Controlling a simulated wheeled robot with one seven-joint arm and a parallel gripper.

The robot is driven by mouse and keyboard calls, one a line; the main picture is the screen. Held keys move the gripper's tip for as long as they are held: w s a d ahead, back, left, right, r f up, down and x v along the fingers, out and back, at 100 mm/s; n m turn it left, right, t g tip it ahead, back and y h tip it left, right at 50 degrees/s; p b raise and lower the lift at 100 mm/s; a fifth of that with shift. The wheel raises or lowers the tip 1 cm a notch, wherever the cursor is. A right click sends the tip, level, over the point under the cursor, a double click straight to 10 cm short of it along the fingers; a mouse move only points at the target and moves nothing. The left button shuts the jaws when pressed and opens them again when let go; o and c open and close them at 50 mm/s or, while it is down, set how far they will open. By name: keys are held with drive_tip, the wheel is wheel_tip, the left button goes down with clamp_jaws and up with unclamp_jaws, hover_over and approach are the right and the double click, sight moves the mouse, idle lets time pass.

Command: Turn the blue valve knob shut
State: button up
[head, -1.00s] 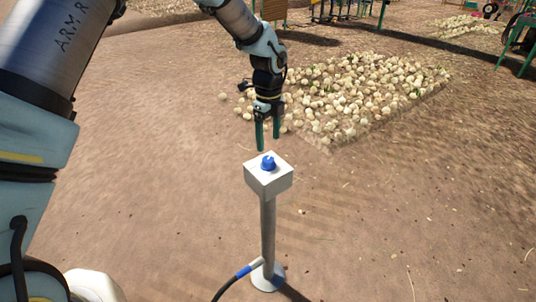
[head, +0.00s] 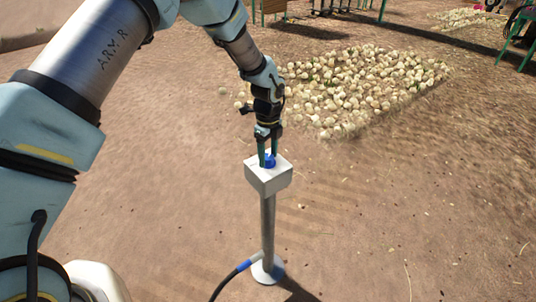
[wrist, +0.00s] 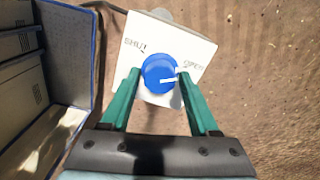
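The blue valve knob (wrist: 160,73) sits on top of a white box (head: 268,179) on a grey post. In the wrist view its white mark points right, toward the OPEN label (wrist: 192,67); the SHUT label (wrist: 135,45) is at the upper left. My gripper (wrist: 159,74) is over the box, its two green fingers on either side of the knob. The fingers look spread, with a small gap at the left; contact on the right is unclear. In the head view the fingers partly hide the knob (head: 270,161).
A hose (head: 238,272) with a blue section joins the post near its round foot (head: 267,270). The bare ground to the right is clear.

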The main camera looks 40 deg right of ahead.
clamp_jaws()
idle(0.5)
drive_tip(key=shift+f+n+b, duration=0.1)
drive_tip(key=shift+n+b, duration=0.75)
drive_tip(key=shift+n, duration=0.25)
drive_tip(key=n+b, duration=0.2)
drive_tip(key=n, duration=0.1)
drive_tip(key=shift+n, duration=0.3)
drive_tip(key=n+b, duration=0.2)
drive_tip(key=n, duration=0.4)
drive_tip(key=n+b, duration=0.2)
drive_tip(key=n, duration=0.4)
drive_tip(key=shift+n, duration=0.3)
drive_tip(key=n, duration=0.5)
drive_tip(key=shift+n+b, duration=0.3)
drive_tip(key=shift+n, duration=0.1)
